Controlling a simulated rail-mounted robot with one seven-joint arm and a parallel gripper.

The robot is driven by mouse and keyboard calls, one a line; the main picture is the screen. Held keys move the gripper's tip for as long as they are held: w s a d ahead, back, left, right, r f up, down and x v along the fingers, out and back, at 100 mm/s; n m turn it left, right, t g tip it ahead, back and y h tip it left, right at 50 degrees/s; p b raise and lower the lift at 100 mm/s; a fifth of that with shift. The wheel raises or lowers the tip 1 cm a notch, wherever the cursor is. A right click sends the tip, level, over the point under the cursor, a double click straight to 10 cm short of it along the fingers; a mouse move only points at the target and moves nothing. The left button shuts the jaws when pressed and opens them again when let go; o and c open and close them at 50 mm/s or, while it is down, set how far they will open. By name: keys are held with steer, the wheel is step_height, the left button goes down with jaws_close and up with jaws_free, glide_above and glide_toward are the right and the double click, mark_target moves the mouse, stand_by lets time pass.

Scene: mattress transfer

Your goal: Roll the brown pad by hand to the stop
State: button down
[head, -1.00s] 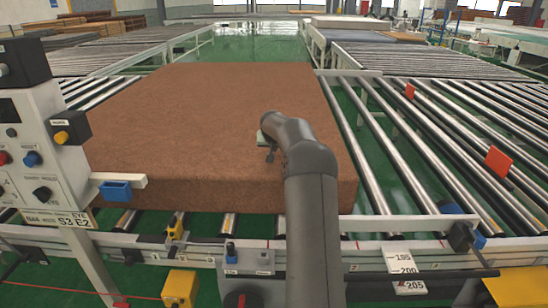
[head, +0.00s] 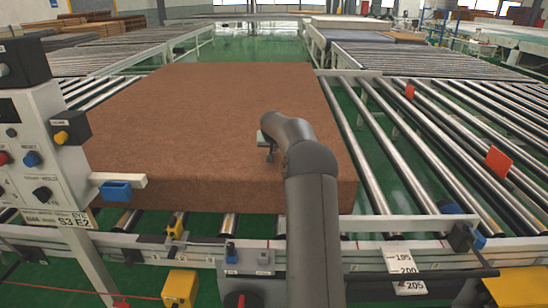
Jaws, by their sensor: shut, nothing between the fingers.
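The brown pad (head: 190,120) is a large thick slab lying flat on the metal rollers, left of the middle in the head view. My gripper (head: 269,153) is over the pad's top, right of its middle, small and partly hidden by my dark grey arm. Its fingers look shut and empty, pointing down at the pad; I cannot tell whether they touch it. Two red plates, a nearer one (head: 498,161) and a farther one (head: 409,91), stand among the rollers on the right; I cannot tell which is the stop.
Bare rollers (head: 425,135) lie right of the pad. A grey control box (head: 35,150) with buttons and a blue block (head: 116,191) stand at the pad's near left. A scale plate (head: 402,262) hangs on the front rail. More roller tables extend behind.

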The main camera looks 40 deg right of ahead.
steer(key=shift+f, duration=0.1)
stand_by(0.3)
steer(key=shift+f+b, duration=0.65)
steer(key=shift+f, duration=0.1)
steer(key=shift+f, duration=0.15)
